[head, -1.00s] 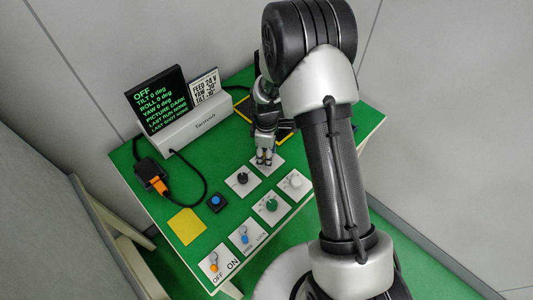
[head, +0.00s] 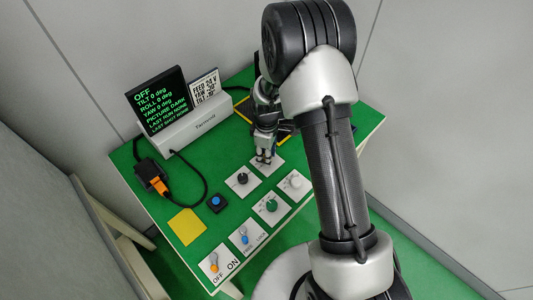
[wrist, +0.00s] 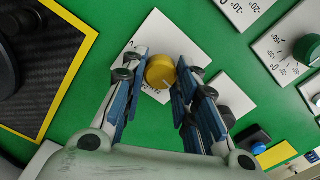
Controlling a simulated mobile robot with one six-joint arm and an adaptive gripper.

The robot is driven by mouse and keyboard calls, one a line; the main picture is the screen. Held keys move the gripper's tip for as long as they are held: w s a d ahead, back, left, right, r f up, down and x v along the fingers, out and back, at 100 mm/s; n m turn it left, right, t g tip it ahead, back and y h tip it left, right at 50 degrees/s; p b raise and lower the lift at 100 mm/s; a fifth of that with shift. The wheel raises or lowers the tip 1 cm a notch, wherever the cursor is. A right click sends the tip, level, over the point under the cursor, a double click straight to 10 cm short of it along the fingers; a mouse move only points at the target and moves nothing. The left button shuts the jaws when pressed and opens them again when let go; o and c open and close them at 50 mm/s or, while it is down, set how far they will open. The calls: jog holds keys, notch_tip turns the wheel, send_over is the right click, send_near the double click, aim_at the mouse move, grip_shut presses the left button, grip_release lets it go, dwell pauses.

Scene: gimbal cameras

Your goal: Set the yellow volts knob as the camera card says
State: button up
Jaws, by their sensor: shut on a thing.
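The yellow volts knob (wrist: 160,72) sits on a white plate (wrist: 190,40) on the green table. My gripper (wrist: 159,78) is shut on it from above, one finger on each side, in the wrist view. A pale pointer line shows on the knob's top, but the plate's scale is mostly covered and too small to read. In the head view my gripper (head: 264,158) hides the knob. The white camera card (head: 205,89) stands beside the black screen. Its top line reads FEED with a volts figure, perhaps 24 V; yaw and tilt lines are below.
The screen (head: 157,100) reads OFF, zero angles and PICTURE DARK. Close to my gripper are a black knob (head: 243,178), a white knob (head: 295,182) and a green knob (head: 271,205). A blue button (head: 216,202), two switches and a yellow patch (head: 187,227) lie nearer the front.

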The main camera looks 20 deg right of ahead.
jog(key=m, duration=0.4)
jog(key=shift+p, duration=0.4)
jog(key=m, duration=0.4)
jog(key=m+p, duration=0.1)
jog(key=m, duration=0.3)
jog(key=shift+d, duration=0.1)
jog(key=shift+m, duration=2.1)
jog(key=o, duration=1.1)
jog(key=shift+c, duration=0.2)
